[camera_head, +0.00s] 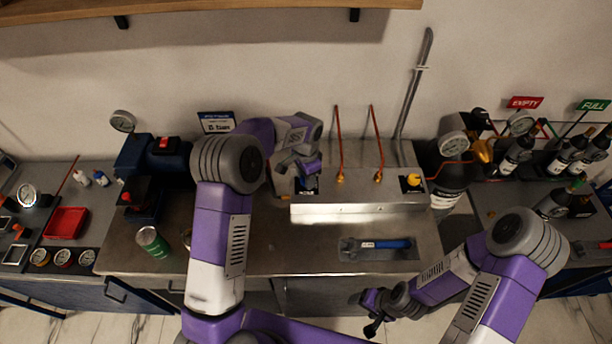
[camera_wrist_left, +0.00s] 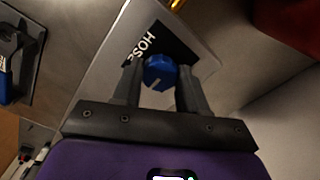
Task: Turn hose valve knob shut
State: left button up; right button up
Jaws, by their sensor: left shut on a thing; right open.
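The blue hose valve knob (camera_wrist_left: 160,72) sits beside a black label reading HOSE (camera_wrist_left: 150,42) on the metal rig box. A pale pointer line shows on its face. My left gripper (camera_wrist_left: 160,88) has one finger on each side of the knob and is shut on it. In the head view my left gripper (camera_head: 304,180) is at the left end of the metal rig box (camera_head: 345,208), and it mostly hides the knob there. My right gripper (camera_head: 370,313) is open and empty, low in front of the counter edge.
A yellow knob (camera_head: 411,182) is at the box's right end, with two brass fittings and copper pipes between. A blue-handled tool (camera_head: 385,244) lies in a recess in front. A green can (camera_head: 152,242) stands at left. Dark bottles (camera_head: 450,178) stand at right.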

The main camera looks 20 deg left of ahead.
pick_arm(q)
jog(key=shift+m, duration=0.4)
jog(key=o, duration=1.1)
jog(key=shift+c, duration=0.2)
jog(key=shift+r, duration=0.15)
notch_tip(320, 180, up, 7)
jog(key=shift+r, duration=0.15)
